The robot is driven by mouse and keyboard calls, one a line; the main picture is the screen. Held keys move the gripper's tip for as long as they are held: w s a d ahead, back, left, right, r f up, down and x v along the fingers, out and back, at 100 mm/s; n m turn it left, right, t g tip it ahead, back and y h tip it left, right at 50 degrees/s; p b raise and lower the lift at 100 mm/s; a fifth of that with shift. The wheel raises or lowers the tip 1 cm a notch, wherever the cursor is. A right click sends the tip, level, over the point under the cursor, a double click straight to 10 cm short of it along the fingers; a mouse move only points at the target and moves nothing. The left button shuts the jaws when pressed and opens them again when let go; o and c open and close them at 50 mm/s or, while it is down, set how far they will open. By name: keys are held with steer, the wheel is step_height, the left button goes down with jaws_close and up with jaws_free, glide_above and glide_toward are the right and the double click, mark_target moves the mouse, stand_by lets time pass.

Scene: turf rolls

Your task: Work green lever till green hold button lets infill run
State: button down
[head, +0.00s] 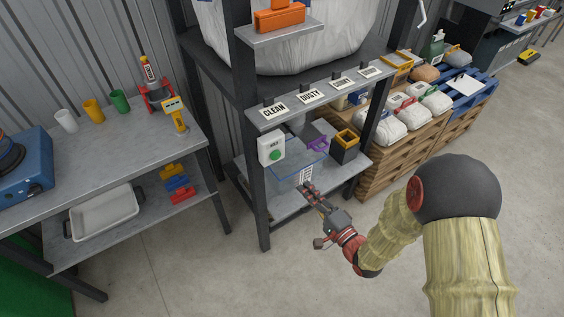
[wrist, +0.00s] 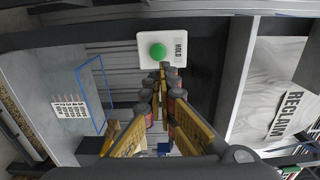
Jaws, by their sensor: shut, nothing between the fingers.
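The hold button is a round green button (head: 275,155) on a white box (head: 265,143) fixed to the dark front post of the rack. In the wrist view the green button (wrist: 158,51) sits on its white plate (wrist: 178,60), marked HOLD. My gripper (head: 306,187) is shut and empty, in front of the rack and to the lower right of the box in the head view. In the wrist view my gripper's fingertips (wrist: 168,72) overlap the plate's lower edge; I cannot tell whether they touch. I cannot make out a green lever in either view.
A clear bin with a blue rim (head: 283,172) stands on the rack's lower shelf, with a purple part (head: 318,144) and a yellow-rimmed black box (head: 345,146) beside it. Labels such as CLEAN (head: 274,110) line the shelf above. A workbench (head: 100,150) stands left. Floor in front is clear.

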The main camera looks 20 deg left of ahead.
mark_target(277, 156)
steer(key=b+x, duration=0.4)
steer(key=x, duration=0.9)
steer(key=shift+w+a+f, duration=0.1)
steer(key=shift+w, duration=0.05)
steer(key=shift+w+a, duration=0.2)
steer(key=shift+w, duration=0.05)
steer(key=shift+a, duration=0.1)
